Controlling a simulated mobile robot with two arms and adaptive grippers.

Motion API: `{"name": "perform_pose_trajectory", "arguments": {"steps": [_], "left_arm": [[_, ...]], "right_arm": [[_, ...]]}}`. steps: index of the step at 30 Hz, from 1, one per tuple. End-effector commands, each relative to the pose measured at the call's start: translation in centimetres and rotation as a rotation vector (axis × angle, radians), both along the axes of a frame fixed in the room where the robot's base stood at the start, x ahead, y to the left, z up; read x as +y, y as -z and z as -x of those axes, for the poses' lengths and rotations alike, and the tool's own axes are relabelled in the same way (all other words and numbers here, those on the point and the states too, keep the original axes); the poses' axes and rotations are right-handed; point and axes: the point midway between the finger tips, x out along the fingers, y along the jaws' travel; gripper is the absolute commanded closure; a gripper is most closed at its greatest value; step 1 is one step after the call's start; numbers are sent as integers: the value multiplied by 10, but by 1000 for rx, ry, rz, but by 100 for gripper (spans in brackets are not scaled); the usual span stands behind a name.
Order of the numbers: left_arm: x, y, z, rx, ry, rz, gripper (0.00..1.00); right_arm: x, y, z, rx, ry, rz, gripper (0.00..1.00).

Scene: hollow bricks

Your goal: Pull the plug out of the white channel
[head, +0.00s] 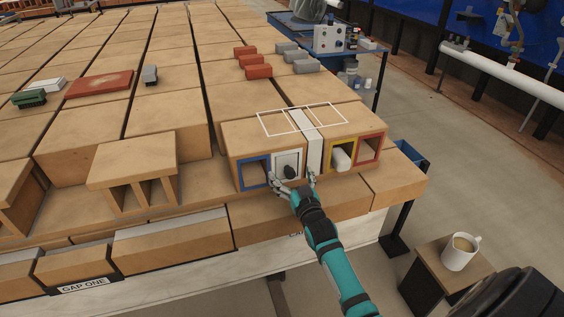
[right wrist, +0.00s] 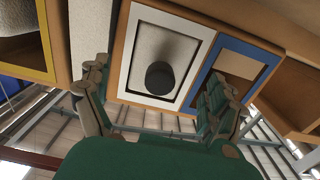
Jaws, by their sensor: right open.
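The white channel (head: 275,160) is a white-framed opening in the front of a hollow brick at the table's near edge. A pale plug (right wrist: 150,38) fills it and carries a round dark knob (right wrist: 161,78); the knob also shows in the head view (head: 289,171). My right gripper (head: 293,181) is in front of this channel. In the right wrist view its fingers (right wrist: 158,96) are spread apart to either side of the knob, with nothing held between them. Whether any finger touches the brick cannot be told. My left gripper is out of view.
A blue-framed channel (head: 242,176) is left of the white one. To the right are a yellow-framed channel (head: 331,162) with a pale piece sticking out and a red-framed channel (head: 379,148). Red blocks (head: 257,71) lie farther back. A mug (head: 460,252) stands on a small stand at right.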

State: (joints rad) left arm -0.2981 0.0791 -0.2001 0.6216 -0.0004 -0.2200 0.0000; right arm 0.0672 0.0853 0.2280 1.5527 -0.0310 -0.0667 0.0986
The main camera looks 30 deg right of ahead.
Motion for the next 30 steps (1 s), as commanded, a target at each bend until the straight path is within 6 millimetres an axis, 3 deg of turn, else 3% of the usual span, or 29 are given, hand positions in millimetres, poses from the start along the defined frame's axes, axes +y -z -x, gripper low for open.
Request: {"name": "perform_pose_trajectory", "arguments": {"steps": [26, 30], "left_arm": [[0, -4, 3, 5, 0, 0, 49], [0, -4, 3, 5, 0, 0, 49]], "right_arm": [[-1, 0, -4, 0, 0, 0, 7], [-1, 0, -4, 0, 0, 0, 23]]}}
